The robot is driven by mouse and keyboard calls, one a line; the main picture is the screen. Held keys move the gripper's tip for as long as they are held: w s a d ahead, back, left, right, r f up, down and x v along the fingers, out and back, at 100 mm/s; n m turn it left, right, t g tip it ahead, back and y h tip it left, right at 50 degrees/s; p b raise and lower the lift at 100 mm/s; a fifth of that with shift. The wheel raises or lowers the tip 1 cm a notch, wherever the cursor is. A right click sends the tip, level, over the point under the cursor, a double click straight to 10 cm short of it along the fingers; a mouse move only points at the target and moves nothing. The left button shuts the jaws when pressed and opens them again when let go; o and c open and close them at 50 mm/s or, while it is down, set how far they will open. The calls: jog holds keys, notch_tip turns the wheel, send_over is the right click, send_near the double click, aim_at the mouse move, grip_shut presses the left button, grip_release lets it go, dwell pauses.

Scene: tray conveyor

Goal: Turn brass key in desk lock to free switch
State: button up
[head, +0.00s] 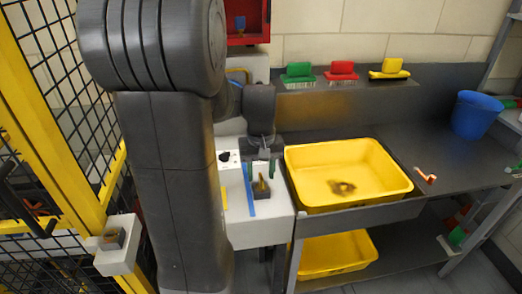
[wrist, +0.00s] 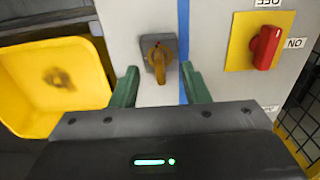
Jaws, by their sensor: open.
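The brass key (wrist: 158,56) stands in the grey desk lock (wrist: 170,42) on the pale desk top. In the head view the key (head: 262,184) shows upright in its dark lock block. My gripper (wrist: 160,67) is open, with its green fingers on either side of the key's near side and apart from it. In the head view my gripper (head: 261,166) is just behind the lock. The red switch (wrist: 265,47) sits on a yellow plate right of the lock in the wrist view, with labels reading OFF and ON. In the head view my arm hides most of that plate.
A blue stripe (wrist: 183,25) runs between lock and switch. A yellow basin (head: 300,195) stands beside the desk, with another below. Brushes (head: 341,70) lie on the back shelf, and a blue bucket (head: 474,115) stands right. A yellow-framed mesh fence (head: 50,120) closes the left.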

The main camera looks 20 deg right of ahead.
aim_at(261, 175)
notch_tip(261, 175, up, 11)
jog(key=shift+r, duration=0.2)
dwell(0.3)
notch_tip(261, 175, down, 14)
jog(key=shift+s+f, duration=0.1)
jog(key=shift+n, duration=0.9)
jog(key=shift+r, duration=0.2)
